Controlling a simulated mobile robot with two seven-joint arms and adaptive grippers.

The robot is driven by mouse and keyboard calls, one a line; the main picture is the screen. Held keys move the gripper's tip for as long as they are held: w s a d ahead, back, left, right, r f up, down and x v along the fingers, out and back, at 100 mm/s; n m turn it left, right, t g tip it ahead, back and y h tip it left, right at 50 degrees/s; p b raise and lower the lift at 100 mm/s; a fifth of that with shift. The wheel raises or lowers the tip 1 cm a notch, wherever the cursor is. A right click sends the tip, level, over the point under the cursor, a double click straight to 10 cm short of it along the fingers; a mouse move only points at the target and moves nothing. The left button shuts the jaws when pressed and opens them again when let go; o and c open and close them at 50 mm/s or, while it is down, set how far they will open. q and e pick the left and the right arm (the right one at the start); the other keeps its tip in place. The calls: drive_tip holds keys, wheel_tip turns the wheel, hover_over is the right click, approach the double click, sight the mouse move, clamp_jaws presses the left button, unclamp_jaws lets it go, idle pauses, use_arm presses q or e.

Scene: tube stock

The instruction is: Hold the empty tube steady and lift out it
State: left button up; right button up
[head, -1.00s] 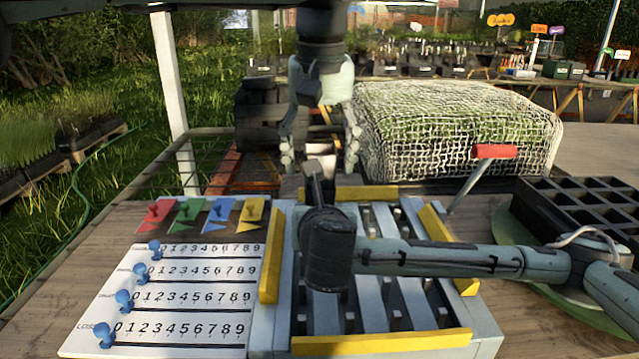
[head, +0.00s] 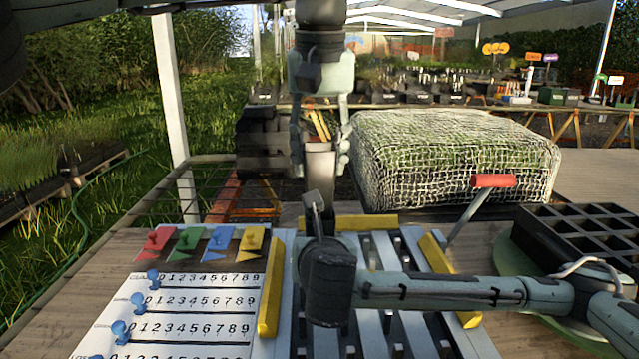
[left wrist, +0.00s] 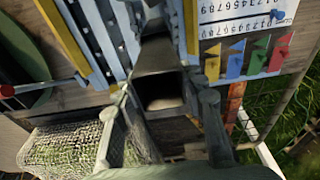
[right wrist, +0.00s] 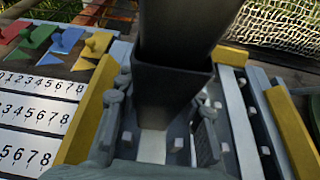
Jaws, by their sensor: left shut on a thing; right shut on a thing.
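My left gripper (head: 320,158) is shut on a grey square tube (head: 319,164), held upright above the far edge of the slotted rack (head: 400,325). The left wrist view looks into that tube's open top (left wrist: 163,92), which has a pale patch inside. My right gripper (right wrist: 162,112) is shut on a dark square tube (right wrist: 170,88) over the rack. In the right wrist view, another dark tube (right wrist: 182,28) rises above this tube's rim; I cannot tell whether its lower end is inside. My right wrist hides the right fingertips in the head view.
A board with number rows (head: 190,305) and coloured tags (head: 200,243) lies left of the rack. A netted green block (head: 455,160) is behind. A red-handled lever (head: 493,181) and a black cell tray (head: 580,235) are at the right.

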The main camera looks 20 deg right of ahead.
use_arm(q)
drive_tip(key=shift+r, duration=2.35)
use_arm(e)
drive_tip(key=o, duration=1.2)
drive_tip(key=v, duration=0.6)
drive_tip(key=shift+s+a+r, duration=0.15)
drive_tip(key=shift+s+a, duration=0.05)
drive_tip(key=shift+s, duration=0.1)
drive_tip(key=shift+s+r, duration=0.1)
drive_tip(key=shift+s, duration=0.3)
